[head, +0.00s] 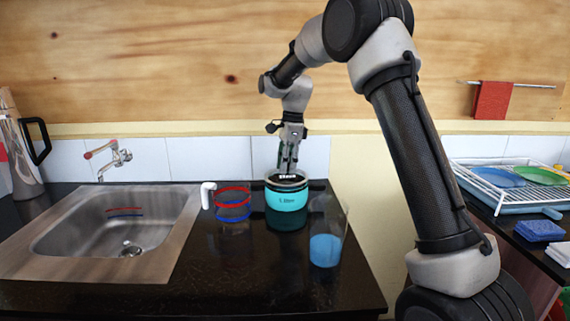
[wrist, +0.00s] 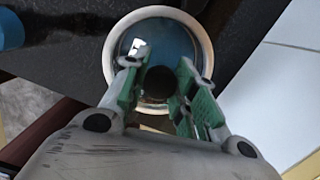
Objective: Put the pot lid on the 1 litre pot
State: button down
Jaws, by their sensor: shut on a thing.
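The teal pot (head: 287,199), marked 1 litre, stands upright on the dark counter near the wall. My gripper (head: 288,168) points down over the pot's mouth. In the wrist view my gripper (wrist: 160,82) has its green-padded fingers either side of the dark knob of the pot lid (wrist: 137,48), shut on it. The lid looks like a clear disc with a pale rim, with blue showing through it. In the head view the lid (head: 275,181) is at the pot's top edge. I cannot tell whether it rests fully on the rim.
A clear glass (head: 326,249) with blue contents stands close at front right. A steel sink (head: 85,231) is to the left. A dish rack (head: 505,180) and blue sponges (head: 539,230) are far right.

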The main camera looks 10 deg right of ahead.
jog(key=shift+f, duration=0.7)
dwell(0.4)
jog(key=c, duration=1.1)
grip_release()
